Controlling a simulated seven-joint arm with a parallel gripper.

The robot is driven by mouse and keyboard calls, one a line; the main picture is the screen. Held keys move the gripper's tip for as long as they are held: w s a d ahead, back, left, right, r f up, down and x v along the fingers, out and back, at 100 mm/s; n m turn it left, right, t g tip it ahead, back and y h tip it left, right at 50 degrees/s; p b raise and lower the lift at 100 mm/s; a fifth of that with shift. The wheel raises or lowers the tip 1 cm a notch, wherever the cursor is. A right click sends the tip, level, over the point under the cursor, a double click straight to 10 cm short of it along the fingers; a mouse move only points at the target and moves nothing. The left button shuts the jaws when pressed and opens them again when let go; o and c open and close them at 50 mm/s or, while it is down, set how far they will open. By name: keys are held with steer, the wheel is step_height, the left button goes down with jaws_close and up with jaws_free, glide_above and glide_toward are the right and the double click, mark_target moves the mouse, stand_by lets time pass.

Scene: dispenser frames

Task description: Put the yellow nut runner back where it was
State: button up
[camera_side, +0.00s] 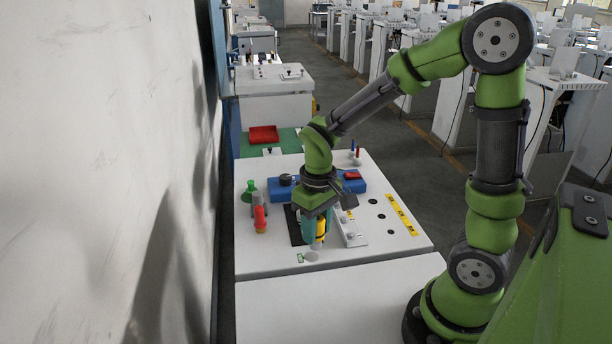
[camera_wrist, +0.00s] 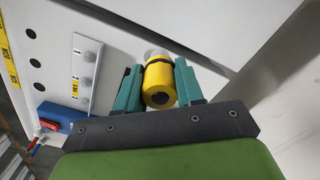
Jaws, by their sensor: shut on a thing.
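The yellow nut runner (camera_wrist: 159,84) is held between the two teal fingers of my gripper (camera_wrist: 159,88) in the wrist view. It has a dark band and a pale, clear-looking end. In the side view my gripper (camera_side: 313,229) is low over the front part of the white table, with the yellow nut runner (camera_side: 320,232) upright between its fingers. A pale round spot (camera_side: 312,256) shows on the table just below it. I cannot tell whether the tool touches the table.
A red-topped bottle (camera_side: 260,222) and a green funnel-shaped item (camera_side: 249,190) stand left of my gripper. A grey plate with knobs (camera_side: 349,232) is close on its right. A blue block (camera_side: 284,190) lies behind. The table's right side has holes and yellow labels (camera_side: 402,215).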

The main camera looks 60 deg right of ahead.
steer(key=shift+n, duration=0.9)
steer(key=w+f, duration=0.1)
steer(key=w, duration=0.3)
steer(key=w+a+f, duration=0.1)
steer(key=w, duration=0.4)
steer(key=w+a, duration=0.1)
steer(key=w, duration=0.3)
steer(key=shift+w+a+f, duration=0.1)
steer(key=shift+w+f, duration=0.2)
steer(key=shift+f, duration=1.85)
steer(key=shift+f, duration=0.1)
steer(key=o, duration=1)
steer(key=shift+f, duration=0.1)
steer(key=shift+o, duration=0.2)
